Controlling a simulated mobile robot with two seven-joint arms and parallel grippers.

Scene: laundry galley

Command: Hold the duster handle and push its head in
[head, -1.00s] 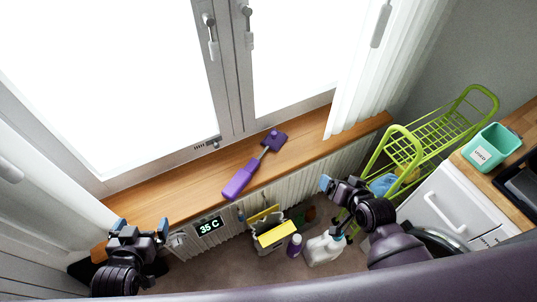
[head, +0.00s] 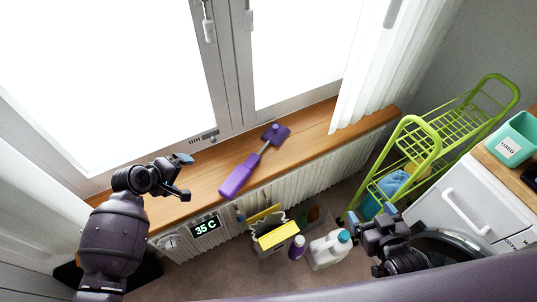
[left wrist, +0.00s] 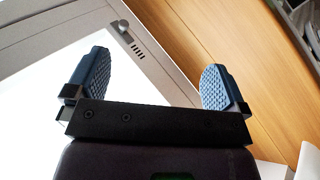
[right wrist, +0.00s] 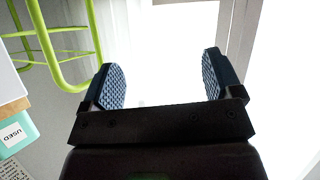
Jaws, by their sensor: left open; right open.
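The purple duster lies on the wooden windowsill, with its thick handle (head: 237,180) toward the front left and its small purple head (head: 276,134) toward the back right. A thin grey shaft (head: 262,149) shows between them. My left gripper (head: 186,175) is open and empty above the sill, to the left of the handle and apart from it. My right gripper (head: 376,213) is open and empty, low on the right in front of the radiator and well away from the duster.
A radiator with a 35 C display (head: 206,227) stands below the sill (head: 205,185). A yellow box (head: 277,236), a purple bottle (head: 297,247) and a white jug (head: 329,250) stand on the floor. A green trolley (head: 423,140) and a white washer (head: 465,200) are at right.

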